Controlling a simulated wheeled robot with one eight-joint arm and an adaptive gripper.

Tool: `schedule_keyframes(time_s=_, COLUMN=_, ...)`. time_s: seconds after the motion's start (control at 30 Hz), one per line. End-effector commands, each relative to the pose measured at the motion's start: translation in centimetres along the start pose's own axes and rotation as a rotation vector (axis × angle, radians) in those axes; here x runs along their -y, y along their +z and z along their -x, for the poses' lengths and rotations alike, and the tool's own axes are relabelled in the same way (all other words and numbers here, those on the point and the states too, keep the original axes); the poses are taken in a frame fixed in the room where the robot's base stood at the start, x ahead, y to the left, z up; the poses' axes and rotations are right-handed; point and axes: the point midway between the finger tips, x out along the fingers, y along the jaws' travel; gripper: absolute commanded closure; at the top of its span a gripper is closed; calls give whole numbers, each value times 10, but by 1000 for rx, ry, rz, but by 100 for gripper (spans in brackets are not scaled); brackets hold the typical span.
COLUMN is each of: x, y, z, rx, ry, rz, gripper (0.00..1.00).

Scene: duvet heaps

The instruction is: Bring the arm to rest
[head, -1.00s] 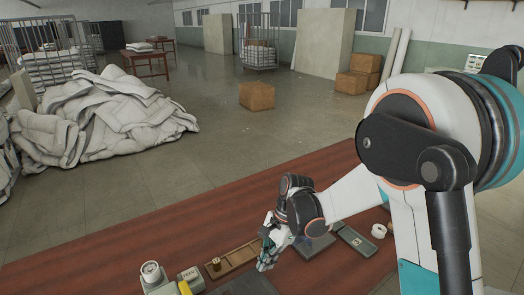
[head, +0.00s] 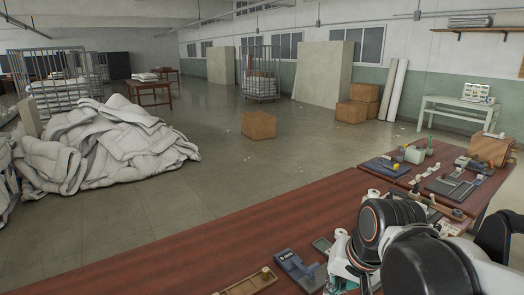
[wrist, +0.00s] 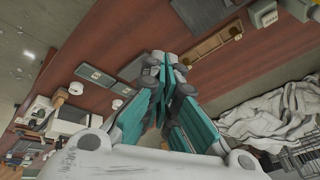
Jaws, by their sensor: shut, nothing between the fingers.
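My gripper (wrist: 166,62) shows in the wrist view with its teal fingers closed together at the tips. Nothing is between them. It is over the red-brown tabletop (head: 190,250), with the tips clear of the objects seen around them. In the head view my arm (head: 400,240) is folded low at the bottom right, above the table.
A wooden tray (head: 248,283) and a blue-grey device (head: 298,268) lie near the arm. Tools and small parts crowd the table's right end, including a blue pad (head: 386,167). A white duvet heap (head: 105,150) and a cardboard box (head: 258,125) are on the floor beyond.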

Motion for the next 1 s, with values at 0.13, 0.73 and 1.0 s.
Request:
schedule_keyframes(time_s=0.13, x=-23, y=15, z=20, rx=-91, ry=14, rz=118, gripper=100)
schedule_keyframes(time_s=0.73, x=-64, y=41, z=44, rx=-267, ry=81, rz=375, gripper=100)
schedule_keyframes(time_s=1.0, x=-63, y=41, z=44, rx=-266, ry=80, rz=374, gripper=100)
